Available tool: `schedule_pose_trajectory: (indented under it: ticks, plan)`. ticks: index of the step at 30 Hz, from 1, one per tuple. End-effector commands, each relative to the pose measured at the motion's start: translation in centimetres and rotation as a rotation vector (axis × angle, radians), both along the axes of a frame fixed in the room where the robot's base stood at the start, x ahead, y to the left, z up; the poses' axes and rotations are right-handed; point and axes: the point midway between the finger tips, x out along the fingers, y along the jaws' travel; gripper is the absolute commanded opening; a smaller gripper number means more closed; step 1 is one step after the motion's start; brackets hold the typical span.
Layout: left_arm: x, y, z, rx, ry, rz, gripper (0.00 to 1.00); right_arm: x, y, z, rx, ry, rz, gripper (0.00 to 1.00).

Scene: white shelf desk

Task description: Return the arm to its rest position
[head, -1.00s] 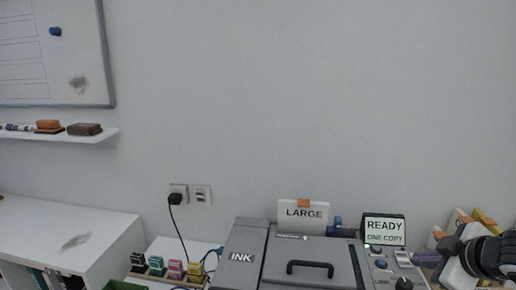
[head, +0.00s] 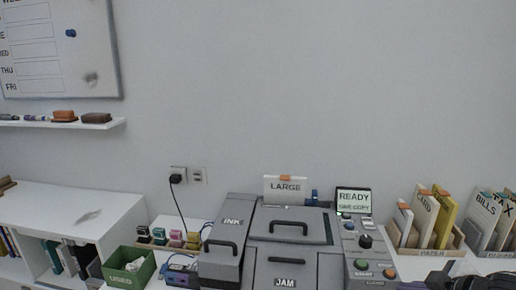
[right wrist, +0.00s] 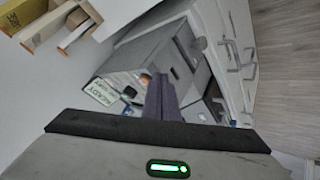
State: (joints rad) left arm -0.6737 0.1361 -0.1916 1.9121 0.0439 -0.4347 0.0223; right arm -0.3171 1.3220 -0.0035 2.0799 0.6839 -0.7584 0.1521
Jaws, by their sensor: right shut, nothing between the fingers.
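My right gripper shows in the right wrist view (right wrist: 163,98), its purple-grey fingers shut together with nothing between them. In the head view only a dark part of my right arm shows at the bottom right edge, in front of the paper holder. The grey copier (head: 290,230) stands at the bottom centre, with lids marked INK and JAM closed. Its screen (head: 354,200) reads READY, ONE COPY. The copier also shows in the right wrist view (right wrist: 190,65), apart from and beyond the fingers. My left gripper is not in view.
A paper holder (head: 448,245) and a bills and tax holder (head: 497,248) stand at the right. A green USED bin (head: 115,277) and small ink bottles (head: 175,239) stand left of the copier. A wall shelf (head: 100,124) holds erasers.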

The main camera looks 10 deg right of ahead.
Motion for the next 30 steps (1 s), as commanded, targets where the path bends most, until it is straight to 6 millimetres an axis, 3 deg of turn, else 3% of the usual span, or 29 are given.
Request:
schedule_pose_trajectory:
  ticks: [8, 12, 18, 24, 26, 30]
  plan:
    - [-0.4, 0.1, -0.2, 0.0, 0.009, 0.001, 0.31, -4.2, 3.8, -9.3, 0.155, 0.025, -0.047, 0.0]
    - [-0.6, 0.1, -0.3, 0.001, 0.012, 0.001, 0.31, -8.1, 8.1, -15.4, 0.259, 0.042, -0.092, 0.0]
    - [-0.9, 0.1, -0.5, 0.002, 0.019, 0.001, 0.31, -13.9, 16.1, -21.4, 0.389, 0.065, -0.165, 0.0]
    - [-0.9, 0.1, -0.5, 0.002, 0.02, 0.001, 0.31, -17.5, 22.6, -23.7, 0.469, 0.075, -0.219, 0.0]
    - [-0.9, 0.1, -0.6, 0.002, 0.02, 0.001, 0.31, -18.1, 23.7, -24.0, 0.48, 0.077, -0.227, 0.0]
    - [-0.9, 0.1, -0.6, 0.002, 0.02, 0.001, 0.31, -18.1, 23.8, -24.0, 0.482, 0.077, -0.229, 0.0]
